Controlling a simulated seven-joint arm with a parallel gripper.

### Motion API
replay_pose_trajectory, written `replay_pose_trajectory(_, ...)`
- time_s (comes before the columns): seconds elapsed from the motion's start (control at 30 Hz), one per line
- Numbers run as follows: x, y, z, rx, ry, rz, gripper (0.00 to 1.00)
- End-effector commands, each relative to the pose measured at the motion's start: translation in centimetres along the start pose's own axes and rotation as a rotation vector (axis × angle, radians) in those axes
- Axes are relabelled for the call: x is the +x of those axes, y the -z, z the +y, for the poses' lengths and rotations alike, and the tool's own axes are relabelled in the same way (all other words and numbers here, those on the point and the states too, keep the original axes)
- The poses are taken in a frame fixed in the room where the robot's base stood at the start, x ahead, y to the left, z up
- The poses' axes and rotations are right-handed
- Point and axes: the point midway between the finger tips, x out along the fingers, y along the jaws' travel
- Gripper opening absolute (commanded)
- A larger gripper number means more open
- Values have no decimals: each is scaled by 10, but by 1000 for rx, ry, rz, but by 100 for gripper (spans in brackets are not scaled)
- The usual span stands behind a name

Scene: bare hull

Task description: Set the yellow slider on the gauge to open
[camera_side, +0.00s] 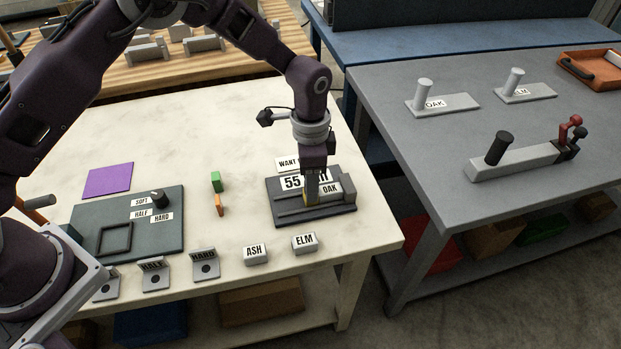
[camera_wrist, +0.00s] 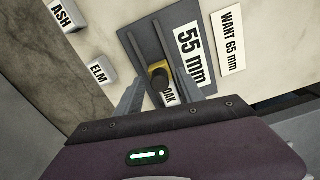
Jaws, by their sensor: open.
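The gauge (camera_side: 285,215) is a dark grey plate with rails on the pale table, with a sign (camera_wrist: 190,52) reading "55 mm". The yellow slider (camera_wrist: 152,69) with a dark round knob (camera_wrist: 159,78) sits on the gauge's rail in the wrist view. In the side view the slider is mostly hidden by my gripper. My gripper (camera_side: 312,198) points down over the gauge; its open fingers (camera_wrist: 162,76) are on either side of the knob. Contact cannot be told. A grey block labelled OAK (camera_side: 330,190) lies on the gauge beside the slider.
A "WANT 65 mm" card (camera_wrist: 228,40) stands behind the gauge. ASH (camera_side: 255,255) and ELM (camera_side: 304,243) blocks sit in front. A green-grey panel (camera_side: 100,212), a green block (camera_side: 216,181) and an orange piece (camera_side: 219,205) are left. A grey table (camera_side: 440,180) is right.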

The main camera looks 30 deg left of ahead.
Motion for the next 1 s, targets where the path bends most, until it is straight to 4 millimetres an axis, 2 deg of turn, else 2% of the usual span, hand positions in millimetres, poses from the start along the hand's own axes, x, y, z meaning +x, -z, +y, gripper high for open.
replay_pose_trajectory(0.2, 1, 0, 0, -1, 1, 1, 45)
replay_pose_trajectory(0.27, 1, 0, 0, -1, 1, 1, 35)
replay_pose_trajectory(0.43, 1, 0, 0, -1, 1, 1, 2)
replay_pose_trajectory(0.47, 0, 0, 0, -1, 1, 1, 0)
replay_pose_trajectory(1.0, 0, 0, 0, -1, 1, 1, 0)
